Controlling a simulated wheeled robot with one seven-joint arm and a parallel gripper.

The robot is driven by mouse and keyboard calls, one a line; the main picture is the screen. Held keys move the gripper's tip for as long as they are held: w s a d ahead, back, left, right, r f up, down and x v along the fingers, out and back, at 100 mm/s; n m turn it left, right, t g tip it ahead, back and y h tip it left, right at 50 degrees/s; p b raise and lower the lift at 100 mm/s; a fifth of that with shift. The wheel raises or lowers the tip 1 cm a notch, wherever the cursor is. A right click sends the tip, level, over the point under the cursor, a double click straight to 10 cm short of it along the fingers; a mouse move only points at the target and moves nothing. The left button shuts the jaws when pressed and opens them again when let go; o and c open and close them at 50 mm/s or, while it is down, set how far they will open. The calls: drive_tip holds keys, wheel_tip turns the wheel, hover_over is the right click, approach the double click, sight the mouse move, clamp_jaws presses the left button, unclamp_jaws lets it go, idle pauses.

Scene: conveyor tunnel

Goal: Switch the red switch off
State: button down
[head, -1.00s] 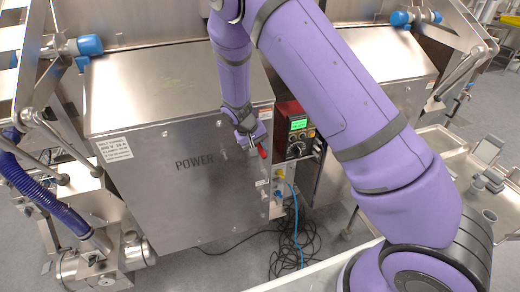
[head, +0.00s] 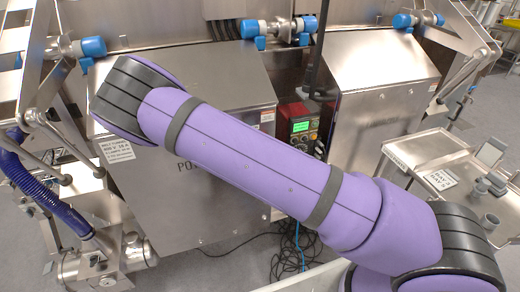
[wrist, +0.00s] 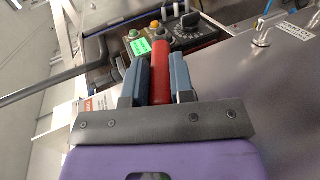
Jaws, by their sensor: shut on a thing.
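The red switch (wrist: 160,82) shows in the wrist view as a long red handle between the two blue-grey fingers of my gripper (wrist: 161,62). The fingers are closed on its sides. The handle's far end reaches toward the panel beyond; its base is hard to make out. In the head view my arm lies across the steel cabinet (head: 215,225) and hides both the switch and my gripper.
A control box with a green screen (head: 300,127) stands right of the cabinet; its screen also shows in the wrist view (wrist: 140,47). Black and blue cables (head: 290,258) lie on the floor below. A steel tray table (head: 420,150) stands at the right.

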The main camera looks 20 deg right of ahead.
drive_tip(key=shift+h, duration=0.5)
drive_tip(key=c, duration=1)
unclamp_jaws()
drive_tip(key=shift+r, duration=0.3)
wheel_tip(320, 180, up, 2)
drive_tip(key=shift+r, duration=0.25)
drive_tip(key=o, duration=0.4)
drive_tip(key=shift+s+r, duration=0.25)
drive_tip(key=shift+s, duration=0.25)
drive_tip(key=s, duration=0.5)
drive_tip(key=s+r, duration=0.1)
drive_tip(key=s, duration=0.9)
drive_tip(key=shift+r, duration=0.15)
drive_tip(key=c, duration=0.4)
